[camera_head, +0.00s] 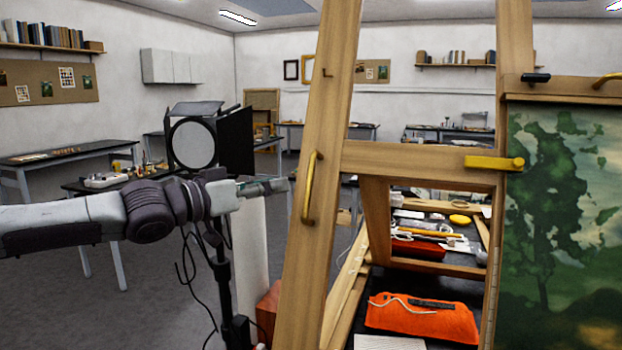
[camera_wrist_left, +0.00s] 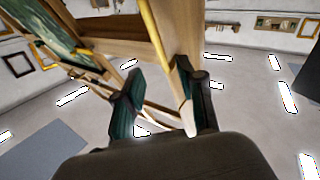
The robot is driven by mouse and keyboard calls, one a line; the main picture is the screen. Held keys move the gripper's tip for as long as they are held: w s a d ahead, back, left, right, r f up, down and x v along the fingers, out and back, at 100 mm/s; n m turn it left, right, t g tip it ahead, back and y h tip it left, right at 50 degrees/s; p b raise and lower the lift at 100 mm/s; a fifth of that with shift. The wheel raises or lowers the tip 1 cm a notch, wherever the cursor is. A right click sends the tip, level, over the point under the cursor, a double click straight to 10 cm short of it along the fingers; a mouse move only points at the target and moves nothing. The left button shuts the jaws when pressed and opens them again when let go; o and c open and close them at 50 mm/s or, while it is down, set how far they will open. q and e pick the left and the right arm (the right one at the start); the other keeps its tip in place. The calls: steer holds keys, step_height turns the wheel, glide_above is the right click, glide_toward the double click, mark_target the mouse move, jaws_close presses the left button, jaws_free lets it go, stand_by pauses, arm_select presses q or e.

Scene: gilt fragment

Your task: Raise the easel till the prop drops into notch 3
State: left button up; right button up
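The wooden easel (camera_head: 330,120) stands on the right side of the head view. A brass handle (camera_head: 310,188) is fixed upright on its left post; it also shows in the wrist view (camera_wrist_left: 152,35). My left gripper (camera_head: 278,186) is just left of this handle, fingers pointing toward the post. In the wrist view my left gripper (camera_wrist_left: 160,78) has its two fingers apart with nothing held; the handle lies beyond the fingertips. A green landscape painting (camera_head: 545,200) rests on the easel's right side. I cannot make out the prop or its notches. My right gripper is not in view.
A studio lamp (camera_head: 193,145) on a black stand is behind my left arm. A bench behind the easel carries an orange cloth (camera_head: 420,318) and a red case (camera_head: 418,250). A yellow peg (camera_head: 495,162) sticks out from the crossbar. Open floor (camera_head: 150,300) lies at left.

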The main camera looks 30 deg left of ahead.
mark_target(310, 186)
arm_select(q)
steer(key=p+x, duration=0.1)
steer(key=x, duration=0.2)
steer(key=shift+w+d, duration=0.1)
steer(key=shift+d, duration=0.05)
steer(key=shift+w+r, duration=0.1)
steer(key=shift+w, duration=0.15)
steer(key=shift+p+x, duration=2.95)
steer(key=shift+p, duration=0.6)
jaws_close()
